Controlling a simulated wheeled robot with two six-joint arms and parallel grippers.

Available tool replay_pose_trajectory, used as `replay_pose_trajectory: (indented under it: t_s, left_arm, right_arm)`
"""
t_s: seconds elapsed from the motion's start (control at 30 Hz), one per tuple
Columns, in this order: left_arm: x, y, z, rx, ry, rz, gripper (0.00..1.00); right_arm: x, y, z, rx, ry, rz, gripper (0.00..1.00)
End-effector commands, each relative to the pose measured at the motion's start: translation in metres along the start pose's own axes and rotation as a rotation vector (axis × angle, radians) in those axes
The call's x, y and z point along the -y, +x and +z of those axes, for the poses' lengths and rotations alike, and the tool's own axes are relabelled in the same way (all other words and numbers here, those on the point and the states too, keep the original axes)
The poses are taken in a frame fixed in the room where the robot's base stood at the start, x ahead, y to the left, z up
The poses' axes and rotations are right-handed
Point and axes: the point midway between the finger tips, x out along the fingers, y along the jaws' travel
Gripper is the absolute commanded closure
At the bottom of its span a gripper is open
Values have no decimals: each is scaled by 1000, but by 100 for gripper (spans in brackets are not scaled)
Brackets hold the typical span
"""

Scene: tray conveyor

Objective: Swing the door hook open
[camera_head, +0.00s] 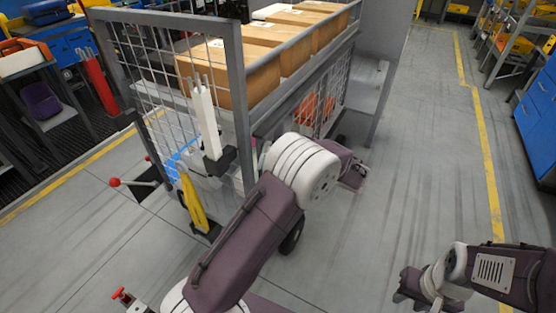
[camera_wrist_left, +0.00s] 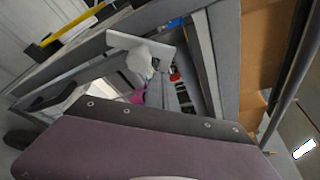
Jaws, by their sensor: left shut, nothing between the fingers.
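The wheeled cart (camera_head: 243,100) with grey frame and wire-mesh sides stands in the middle of the head view. I cannot clearly make out the door hook in the head view. In the left wrist view, a light grey bar with a rounded knob (camera_wrist_left: 148,52) sticks out by the grey frame; it may be the hook. My left gripper (camera_head: 352,172) is beside the cart's lower right side, shut and empty, its fingertips not clearly shown. My purple housing fills the bottom of the left wrist view. My right gripper (camera_head: 412,283) is low at right, away from the cart.
Cardboard boxes (camera_head: 243,75) sit on the cart. A white holder (camera_head: 206,120) and a yellow item (camera_head: 192,200) hang at its near corner. A red-knobbed lever (camera_head: 116,182) stands to the left. Shelving lines the far left; blue cabinets (camera_head: 540,120) stand right.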

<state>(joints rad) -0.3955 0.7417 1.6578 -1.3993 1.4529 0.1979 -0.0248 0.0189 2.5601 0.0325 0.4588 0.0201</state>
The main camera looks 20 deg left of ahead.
Motion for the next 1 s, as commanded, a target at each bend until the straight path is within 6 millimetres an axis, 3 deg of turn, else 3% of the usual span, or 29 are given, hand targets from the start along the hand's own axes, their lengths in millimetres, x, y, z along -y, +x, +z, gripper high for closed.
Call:
replay_pose_trajectory:
  t_s: [0.03,0.6,1.0]
  left_arm:
    - [-3,0,-1,0,-40,-15,100]
    - [4,-11,32,0,-525,-184,100]
    - [6,-18,49,0,-720,-252,100]
  right_arm:
    - [0,12,1,0,0,0,66]
    - [-2,99,10,0,0,0,66]
    - [-3,135,14,0,0,0,66]
